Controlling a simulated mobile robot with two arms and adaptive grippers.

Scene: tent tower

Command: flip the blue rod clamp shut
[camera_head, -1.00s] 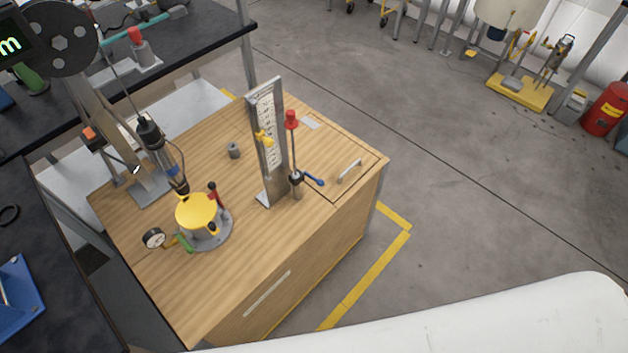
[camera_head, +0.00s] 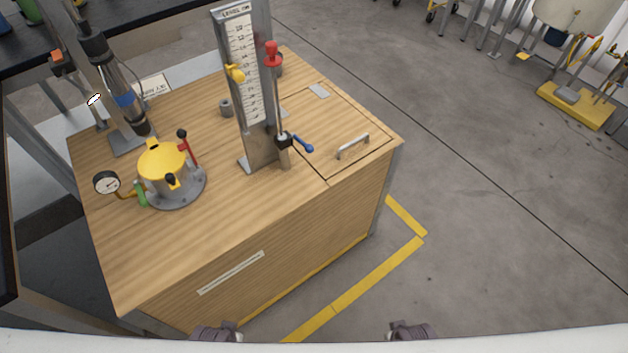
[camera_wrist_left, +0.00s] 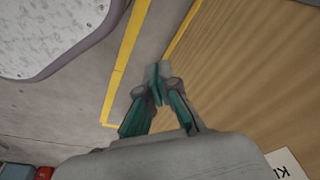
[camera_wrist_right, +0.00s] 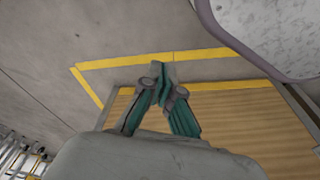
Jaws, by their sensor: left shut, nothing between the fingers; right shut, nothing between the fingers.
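The blue rod clamp lever (camera_head: 303,146) sticks out to the right from a black clamp body (camera_head: 284,140) on a thin upright rod (camera_head: 277,100) with a red top (camera_head: 272,54). The rod stands beside a tall level scale (camera_head: 243,70) on the wooden bench. My left gripper (camera_wrist_left: 158,75) is shut and empty, away from the clamp in front of the bench side. My right gripper (camera_wrist_right: 160,75) is also shut and empty, near the bench. In the head view only parts of both grippers show at the bottom edge, well apart from the clamp.
The wooden bench (camera_head: 230,215) carries a yellow-topped vessel (camera_head: 162,160) with a gauge (camera_head: 107,183) on the left. A hatch handle (camera_head: 353,146) lies right of the clamp. Yellow floor tape (camera_head: 375,275) runs beside the bench.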

